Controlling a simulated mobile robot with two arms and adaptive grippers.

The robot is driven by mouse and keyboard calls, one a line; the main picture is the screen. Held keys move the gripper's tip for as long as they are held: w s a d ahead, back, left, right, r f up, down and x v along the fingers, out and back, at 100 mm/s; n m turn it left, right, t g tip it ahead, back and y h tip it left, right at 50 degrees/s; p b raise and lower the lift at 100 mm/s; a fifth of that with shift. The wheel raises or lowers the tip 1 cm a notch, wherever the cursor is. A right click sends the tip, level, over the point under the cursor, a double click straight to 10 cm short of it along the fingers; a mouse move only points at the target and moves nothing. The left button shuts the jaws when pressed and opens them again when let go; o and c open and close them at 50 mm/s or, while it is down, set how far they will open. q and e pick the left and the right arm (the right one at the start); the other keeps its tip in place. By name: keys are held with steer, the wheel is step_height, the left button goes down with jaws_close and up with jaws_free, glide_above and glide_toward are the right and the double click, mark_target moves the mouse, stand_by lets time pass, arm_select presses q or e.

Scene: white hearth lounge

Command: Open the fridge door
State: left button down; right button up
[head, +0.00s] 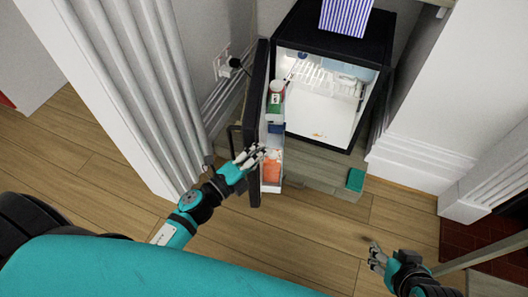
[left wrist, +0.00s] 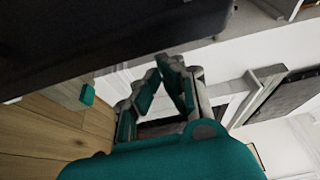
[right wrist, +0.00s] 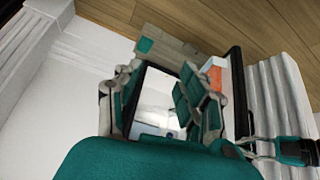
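The small black fridge (head: 375,48) stands at the back centre in the head view, with its white lit interior showing. Its door (head: 257,95) stands wide open, swung out to the left, with bottles and packs on its inner shelves. My left gripper (head: 252,157) is at the door's free end, over its edge and inner shelves; contact is unclear. In the left wrist view its fingers (left wrist: 166,78) lean close together with nothing visible between them. My right gripper (head: 376,257) is low at the right, apart from the fridge, with its fingers spread and empty in the right wrist view (right wrist: 160,85).
A striped box (head: 345,17) stands on the fridge. A green block (head: 355,180) lies on the wooden base in front of it. White fluted panels (head: 140,90) stand at the left, and a white wall with moulding at the right. The wooden floor (head: 310,235) is open between my arms.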

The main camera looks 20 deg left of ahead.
arm_select(q)
steer(key=s+a+m+g+h+b, duration=0.1)
steer(key=a, duration=1)
steer(key=shift+s+h, duration=0.3)
steer(key=shift+s, duration=0.05)
arm_select(e)
steer(key=w+r+t, duration=0.1)
steer(key=w+a+r+t, duration=0.1)
steer(key=w, duration=0.1)
steer(key=w+r+t, duration=0.1)
steer(key=shift+w+a+y, duration=0.35)
steer(key=shift+w+y, duration=0.05)
arm_select(q)
steer(key=shift+d, duration=0.15)
arm_select(e)
steer(key=shift+s, duration=0.1)
